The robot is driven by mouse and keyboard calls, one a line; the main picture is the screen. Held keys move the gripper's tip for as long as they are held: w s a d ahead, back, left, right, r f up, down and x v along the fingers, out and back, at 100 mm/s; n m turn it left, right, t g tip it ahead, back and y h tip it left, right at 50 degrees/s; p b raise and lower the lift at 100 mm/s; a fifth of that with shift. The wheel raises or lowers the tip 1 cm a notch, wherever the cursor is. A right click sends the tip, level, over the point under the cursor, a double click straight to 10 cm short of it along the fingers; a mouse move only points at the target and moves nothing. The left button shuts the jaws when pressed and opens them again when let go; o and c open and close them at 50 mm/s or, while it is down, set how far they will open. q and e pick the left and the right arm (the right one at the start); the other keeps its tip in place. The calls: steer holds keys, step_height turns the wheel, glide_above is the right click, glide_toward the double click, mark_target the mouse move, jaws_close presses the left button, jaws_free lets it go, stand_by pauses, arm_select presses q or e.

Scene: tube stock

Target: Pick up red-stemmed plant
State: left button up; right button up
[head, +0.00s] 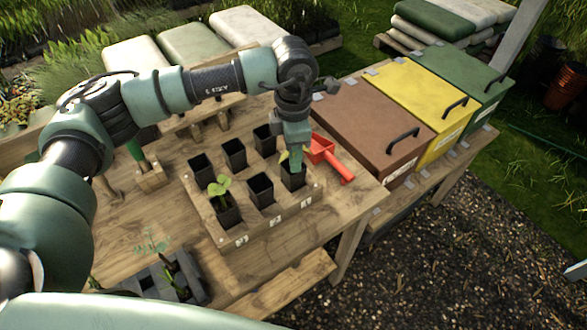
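My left gripper (294,158) points down at the front right pot (293,178) of a wooden rack (268,229). A yellow-green leaf (283,157) shows beside its fingers; the stem is hidden. I cannot tell whether the fingers are closed on this plant. A green seedling (219,187) stands in the front left pot (228,211). A grey tray (192,287) at the bottom holds small dark plants (171,272), partly cut off by my own body. No red stem can be made out on any plant. My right gripper is not in view.
Other black pots (261,190) in the rack look empty. A red hand trowel (328,158) lies right of the gripper. Brown (355,120), yellow (428,96) and green (470,78) lidded bins stand at the right. The front left of the wooden table (125,215) is mostly bare.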

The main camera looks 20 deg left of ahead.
arm_select(q)
jaws_close()
steer(key=shift+r, duration=0.1)
